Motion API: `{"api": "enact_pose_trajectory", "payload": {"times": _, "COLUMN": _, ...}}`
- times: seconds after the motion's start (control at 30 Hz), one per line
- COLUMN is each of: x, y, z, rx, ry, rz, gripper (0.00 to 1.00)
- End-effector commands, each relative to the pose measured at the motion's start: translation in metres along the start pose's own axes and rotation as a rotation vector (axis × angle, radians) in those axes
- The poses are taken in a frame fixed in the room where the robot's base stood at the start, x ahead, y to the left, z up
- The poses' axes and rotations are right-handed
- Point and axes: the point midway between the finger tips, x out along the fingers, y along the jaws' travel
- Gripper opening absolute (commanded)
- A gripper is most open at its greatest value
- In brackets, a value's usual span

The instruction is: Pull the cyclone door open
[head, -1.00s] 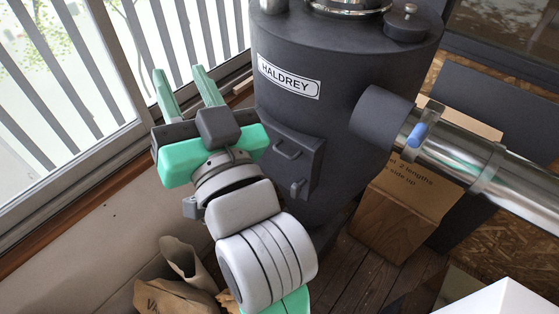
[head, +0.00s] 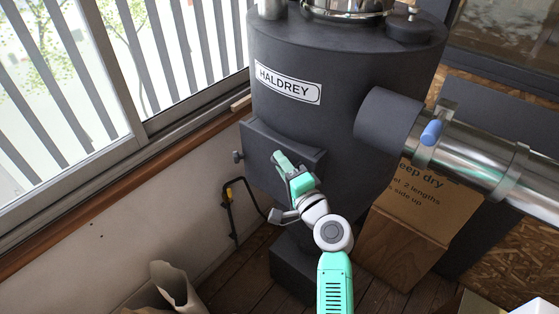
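The dark grey cyclone (head: 335,75) with the HALDREY label stands upright in the middle of the head view. Its door (head: 258,142) is a dark panel low on the front left of the body. A small knob (head: 237,157) sticks out at the door's left edge. I cannot tell whether the door stands slightly ajar. My gripper (head: 280,160) is at the door's front, with its green fingers pointing up and left at the panel. The door's handle is hidden behind the gripper. I cannot tell whether the fingers are around it or shut on it.
A window (head: 185,60) and its wooden sill close off the left. A black bent rod (head: 231,210) stands by the wall below the door. Paper bags (head: 175,285) lie at the bottom left.

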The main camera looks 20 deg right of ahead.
Motion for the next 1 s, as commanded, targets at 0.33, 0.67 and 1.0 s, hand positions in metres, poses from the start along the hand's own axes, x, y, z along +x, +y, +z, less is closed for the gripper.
{"api": "enact_pose_trajectory", "payload": {"times": 0.33, "x": 0.018, "y": 0.0, "z": 0.0, "rx": -0.001, "ry": 0.0, "rz": 0.001, "gripper": 0.32}}
{"api": "enact_pose_trajectory", "payload": {"times": 0.67, "x": 0.018, "y": -0.001, "z": 0.0, "rx": -0.002, "ry": 0.0, "rz": -0.001, "gripper": 0.0}}
{"api": "enact_pose_trajectory", "payload": {"times": 1.0, "x": 0.019, "y": -0.005, "z": -0.005, "rx": -0.008, "ry": 0.062, "rz": 0.007, "gripper": 0.0}}
